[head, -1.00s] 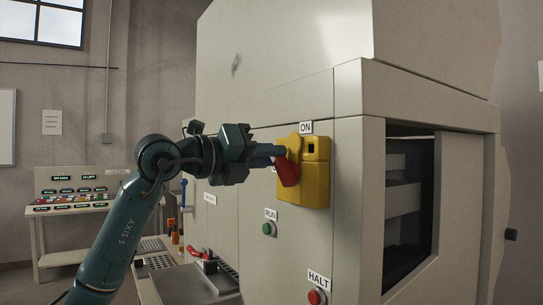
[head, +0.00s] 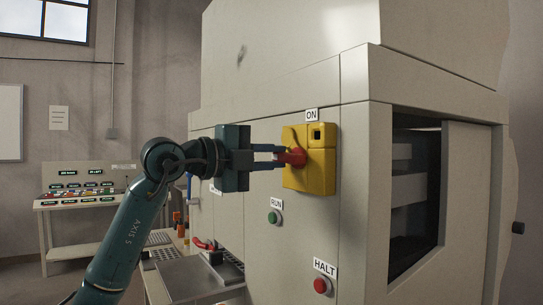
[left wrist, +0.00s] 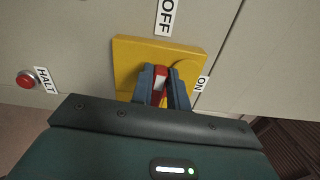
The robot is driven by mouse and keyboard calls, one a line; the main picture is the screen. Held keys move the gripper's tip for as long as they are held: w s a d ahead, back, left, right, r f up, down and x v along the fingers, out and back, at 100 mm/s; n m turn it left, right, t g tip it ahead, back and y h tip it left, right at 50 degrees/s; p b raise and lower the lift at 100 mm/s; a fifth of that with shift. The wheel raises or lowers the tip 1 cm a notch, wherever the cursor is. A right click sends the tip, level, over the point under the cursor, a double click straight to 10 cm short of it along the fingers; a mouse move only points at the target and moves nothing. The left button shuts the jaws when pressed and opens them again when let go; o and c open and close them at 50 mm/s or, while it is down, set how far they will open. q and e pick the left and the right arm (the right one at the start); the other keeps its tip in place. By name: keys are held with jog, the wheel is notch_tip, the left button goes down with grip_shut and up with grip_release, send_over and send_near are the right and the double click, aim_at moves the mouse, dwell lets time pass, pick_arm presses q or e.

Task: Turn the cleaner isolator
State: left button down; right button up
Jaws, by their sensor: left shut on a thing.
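The cleaner isolator is a yellow box (head: 321,178) with a red handle (head: 296,157) on the pale machine front. An ON label (head: 312,115) sits above it. In the left wrist view, the yellow plate (left wrist: 128,62) has an OFF label (left wrist: 166,17) at the top and an ON label (left wrist: 201,85) at the right. My left gripper (head: 278,157) comes in from the left, its fingers shut on the red handle (left wrist: 160,80). The handle lies about level in the head view, in line with OFF in the wrist view. The OFF label is hidden in the head view.
A green RUN button (head: 274,217) and a red HALT button (head: 321,286) sit below the isolator. A dark window opening (head: 412,190) is at the right. A metal tray (head: 200,278) stands low on the left, and a bench (head: 85,200) stands farther back.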

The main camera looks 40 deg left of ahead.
pick_arm(q)
jog(key=shift+f+n, duration=0.15)
jog(key=shift+n, duration=0.35)
jog(key=c, duration=1.4)
grip_release()
jog(key=shift+o, duration=0.2)
pick_arm(e)
jog(key=shift+f, duration=0.2)
